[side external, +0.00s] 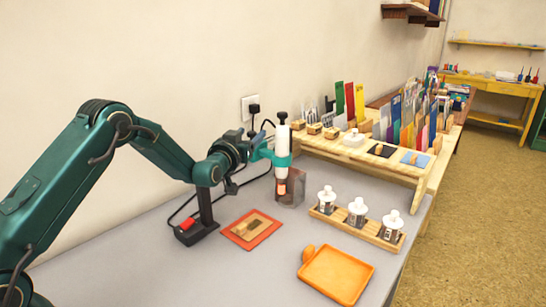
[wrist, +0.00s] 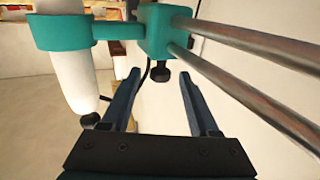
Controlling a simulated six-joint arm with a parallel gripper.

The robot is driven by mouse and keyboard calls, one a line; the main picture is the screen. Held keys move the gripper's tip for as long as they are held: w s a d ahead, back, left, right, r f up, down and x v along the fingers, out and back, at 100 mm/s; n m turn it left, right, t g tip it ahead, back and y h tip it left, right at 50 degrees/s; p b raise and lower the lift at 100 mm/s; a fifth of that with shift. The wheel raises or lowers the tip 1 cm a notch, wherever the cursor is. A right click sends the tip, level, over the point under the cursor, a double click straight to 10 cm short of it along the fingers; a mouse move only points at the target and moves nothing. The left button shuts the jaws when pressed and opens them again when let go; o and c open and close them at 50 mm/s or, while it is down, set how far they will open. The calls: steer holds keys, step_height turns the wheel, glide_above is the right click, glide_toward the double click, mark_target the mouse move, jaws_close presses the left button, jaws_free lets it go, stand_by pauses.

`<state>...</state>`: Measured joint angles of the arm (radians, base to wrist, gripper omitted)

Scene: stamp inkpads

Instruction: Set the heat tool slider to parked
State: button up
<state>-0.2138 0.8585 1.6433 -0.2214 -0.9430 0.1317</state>
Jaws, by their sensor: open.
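The heat tool (side external: 282,163) is a white upright cylinder with a black top and an orange-pink tip, at centre in the side view. A teal collar (wrist: 62,32) grips its white body (wrist: 72,62) and joins a teal slider block (wrist: 165,30) on two metal rods (wrist: 245,38). A black knob (wrist: 160,76) sticks out of the block. My gripper (wrist: 160,74) is open and empty, its dark blue fingers on either side of the knob in the wrist view; I cannot tell if they touch it. In the side view my wrist hides most of the slider.
A clear cup (side external: 292,190) stands by the tool's tip. A black base with a red switch (side external: 187,224), an orange-red mat with a stamp (side external: 251,229), an orange tray (side external: 336,275) and a wooden rack of white-topped bottles (side external: 345,227) are nearby. A wooden shelf (side external: 360,155) stands behind.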

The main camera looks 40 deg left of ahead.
steer(key=shift+x, duration=0.85)
jaws_close()
steer(key=shift+a, duration=0.1)
stand_by(0.9)
